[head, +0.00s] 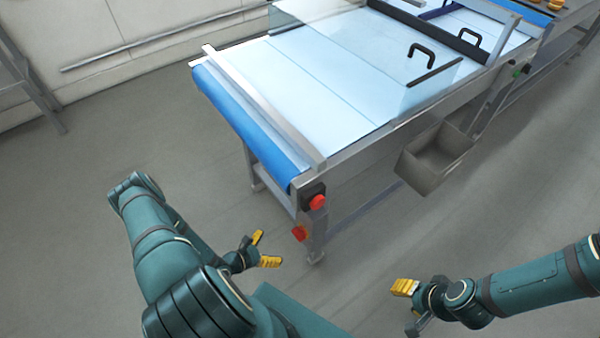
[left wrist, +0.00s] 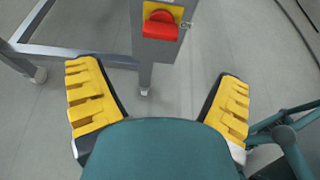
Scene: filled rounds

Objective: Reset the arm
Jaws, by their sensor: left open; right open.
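My left gripper (head: 263,251) is low in front of the conveyor's near leg in the head view. Its yellow fingers are spread wide with nothing between them, and they also show in the left wrist view (left wrist: 160,108). My right gripper (head: 406,302) is at the lower right of the head view, with its yellow finger pads pointing left. It holds nothing that I can see. Both grippers are over the floor, apart from the conveyor.
A conveyor (head: 310,80) with a pale belt and blue end roller stands ahead. A red button (head: 318,201) and a red switch (head: 299,233) sit at its near corner. A grey bin (head: 435,157) hangs on its side. The floor (head: 520,190) at right is clear.

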